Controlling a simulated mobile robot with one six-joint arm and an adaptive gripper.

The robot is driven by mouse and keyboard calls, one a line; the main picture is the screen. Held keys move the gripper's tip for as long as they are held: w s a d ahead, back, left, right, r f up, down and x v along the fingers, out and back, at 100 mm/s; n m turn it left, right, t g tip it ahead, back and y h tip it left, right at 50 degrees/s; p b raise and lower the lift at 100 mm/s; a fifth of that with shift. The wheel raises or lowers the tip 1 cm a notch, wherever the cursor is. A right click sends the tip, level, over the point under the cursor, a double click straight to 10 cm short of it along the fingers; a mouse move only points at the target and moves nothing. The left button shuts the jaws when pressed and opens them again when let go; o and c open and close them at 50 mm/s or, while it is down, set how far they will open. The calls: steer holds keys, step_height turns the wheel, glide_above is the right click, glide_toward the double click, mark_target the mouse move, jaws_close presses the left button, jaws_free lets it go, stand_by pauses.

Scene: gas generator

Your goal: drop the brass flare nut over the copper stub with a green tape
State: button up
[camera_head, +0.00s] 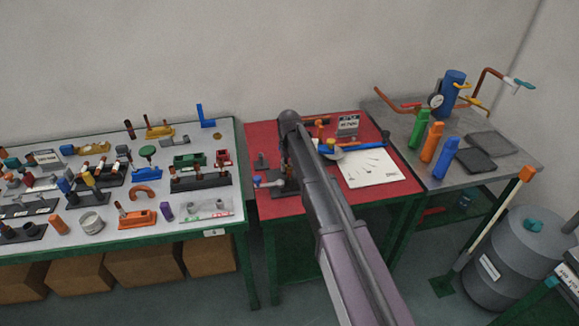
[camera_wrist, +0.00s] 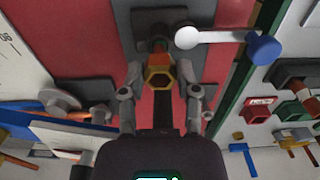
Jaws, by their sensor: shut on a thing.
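In the wrist view the brass flare nut (camera_wrist: 160,88) is a yellow hexagonal ring between the two fingertips. My gripper (camera_wrist: 159,80) is shut on it. Directly beyond the nut, a brownish stub (camera_wrist: 158,44) stands on a dark grey base over the red table. A dull greenish band seems to show on this stub, but it is dim. The nut overlaps the lower part of the stub in the picture, and I cannot tell whether they touch. In the head view my arm hides the nut and the fingertips, above the left part of the red table (camera_head: 285,206).
A white lever with a blue knob (camera_wrist: 264,48) sticks out beside the stub. A white sheet (camera_head: 370,168) lies on the red table's right side. The left table (camera_head: 190,229) is crowded with fittings. Green, orange and blue cylinders (camera_head: 432,142) stand on the right table.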

steer(key=shift+f+b, duration=1.2)
steer(key=shift+f, duration=0.05)
steer(key=o, duration=0.8)
steer(key=shift+r, duration=0.2)
